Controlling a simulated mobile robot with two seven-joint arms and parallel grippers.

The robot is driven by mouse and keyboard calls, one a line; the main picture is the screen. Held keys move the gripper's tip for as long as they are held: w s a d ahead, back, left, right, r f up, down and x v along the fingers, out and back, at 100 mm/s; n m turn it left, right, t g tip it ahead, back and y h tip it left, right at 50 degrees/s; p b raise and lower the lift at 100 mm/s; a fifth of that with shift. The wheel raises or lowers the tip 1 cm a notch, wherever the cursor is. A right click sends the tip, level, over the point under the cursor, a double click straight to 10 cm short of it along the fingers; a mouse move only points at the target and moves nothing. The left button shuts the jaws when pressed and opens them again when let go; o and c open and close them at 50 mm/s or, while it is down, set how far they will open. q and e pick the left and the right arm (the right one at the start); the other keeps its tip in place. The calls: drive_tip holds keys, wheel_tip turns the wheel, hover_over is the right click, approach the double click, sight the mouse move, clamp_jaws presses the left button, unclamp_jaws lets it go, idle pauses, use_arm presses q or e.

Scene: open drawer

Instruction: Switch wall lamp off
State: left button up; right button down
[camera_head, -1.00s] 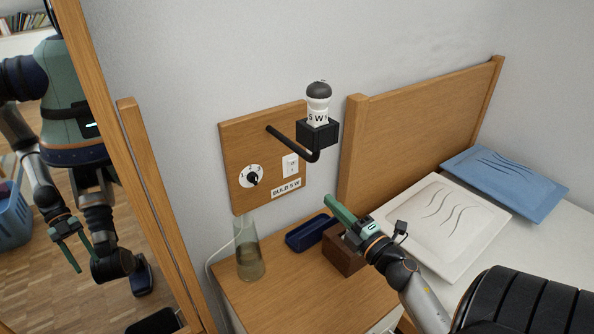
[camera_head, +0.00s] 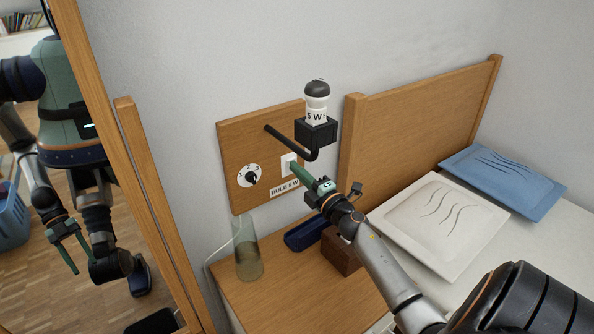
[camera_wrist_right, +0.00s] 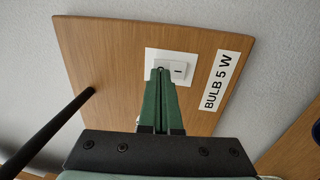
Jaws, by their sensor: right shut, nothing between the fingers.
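The wall lamp is a bulb (camera_head: 317,95) with a dark cap in a black holder (camera_head: 316,132) on a bent black arm, fixed to a wooden wall board (camera_head: 232,150). A white rocker switch (camera_head: 286,160) sits on the board; in the right wrist view the switch (camera_wrist_right: 184,66) is just beyond my fingertips. The fingers partly cover the switch. My left gripper (camera_head: 65,240) shows only in the mirror at the left; its green fingers are apart.
A round dial (camera_head: 249,176) and a "BULB 5 W" label (camera_wrist_right: 216,82) are on the board. Below, a glass vase (camera_head: 248,260), a blue tray (camera_head: 304,236) and a brown box (camera_head: 341,254) stand on the wooden table. A bed with pillows is at right.

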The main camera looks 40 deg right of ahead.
drive_tip(key=shift+w, duration=0.2)
use_arm(q)
drive_tip(key=shift+r, duration=0.25)
use_arm(e)
drive_tip(key=shift+w+r, duration=0.2)
drive_tip(key=shift+r, duration=0.1)
drive_tip(key=shift+d, duration=0.1)
drive_tip(key=shift+s, duration=0.1)
